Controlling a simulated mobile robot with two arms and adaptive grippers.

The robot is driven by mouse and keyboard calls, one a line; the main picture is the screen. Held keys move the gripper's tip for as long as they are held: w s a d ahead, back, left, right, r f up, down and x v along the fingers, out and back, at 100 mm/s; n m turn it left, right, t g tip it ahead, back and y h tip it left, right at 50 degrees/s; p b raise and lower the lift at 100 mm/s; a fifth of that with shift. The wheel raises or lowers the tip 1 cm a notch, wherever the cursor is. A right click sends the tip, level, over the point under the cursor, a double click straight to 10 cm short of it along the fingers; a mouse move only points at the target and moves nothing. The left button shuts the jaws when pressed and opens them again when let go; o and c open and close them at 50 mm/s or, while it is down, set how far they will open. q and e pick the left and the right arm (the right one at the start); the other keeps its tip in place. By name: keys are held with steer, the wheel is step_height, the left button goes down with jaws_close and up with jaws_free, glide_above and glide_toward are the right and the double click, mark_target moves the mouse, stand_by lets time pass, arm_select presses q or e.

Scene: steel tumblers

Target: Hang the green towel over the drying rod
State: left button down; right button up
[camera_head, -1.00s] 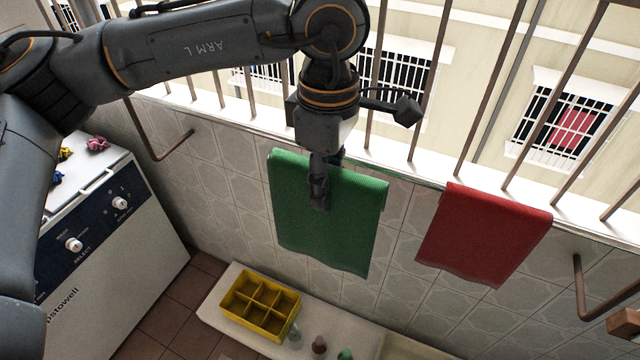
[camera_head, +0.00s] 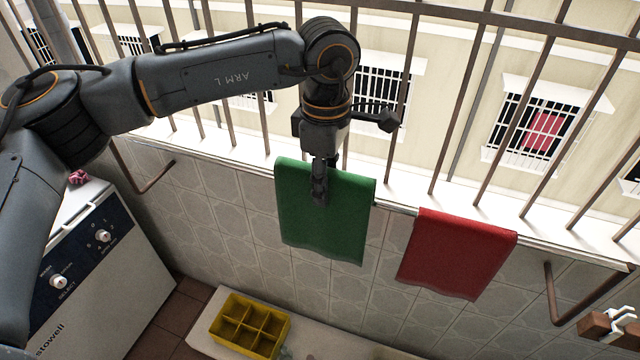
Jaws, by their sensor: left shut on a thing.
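The green towel (camera_head: 325,225) hangs down in front of the tiled wall, its top edge overlapping the white ledge. My left gripper (camera_head: 319,195) points down and is shut on the towel's upper middle. The green towel's top edge looks higher in the picture than the rod's line. Whether the cloth touches the rod or is in front of it, I cannot tell. My right gripper is out of view.
A red towel (camera_head: 457,255) hangs to the right. Bent brown brackets stand at left (camera_head: 145,187) and right (camera_head: 558,312). Railing bars (camera_head: 395,105) rise behind the ledge. A washing machine (camera_head: 95,290) stands at left, with a yellow divided crate (camera_head: 262,314) below.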

arm_select(q)
steer(key=shift+w+d+r+p, duration=0.1)
steer(key=shift+w+d+p, duration=0.3)
steer(key=shift+w, duration=0.45)
steer(key=shift+w+d+p, duration=0.15)
steer(key=shift+w+p, duration=0.45)
steer(key=shift+w, duration=0.2)
steer(key=shift+w+d+f+b, duration=0.1)
steer(key=shift+w+f+b, duration=0.1)
steer(key=shift+f+b, duration=2.8)
steer(key=shift+f, duration=0.55)
steer(key=c, duration=0.9)
jaws_free()
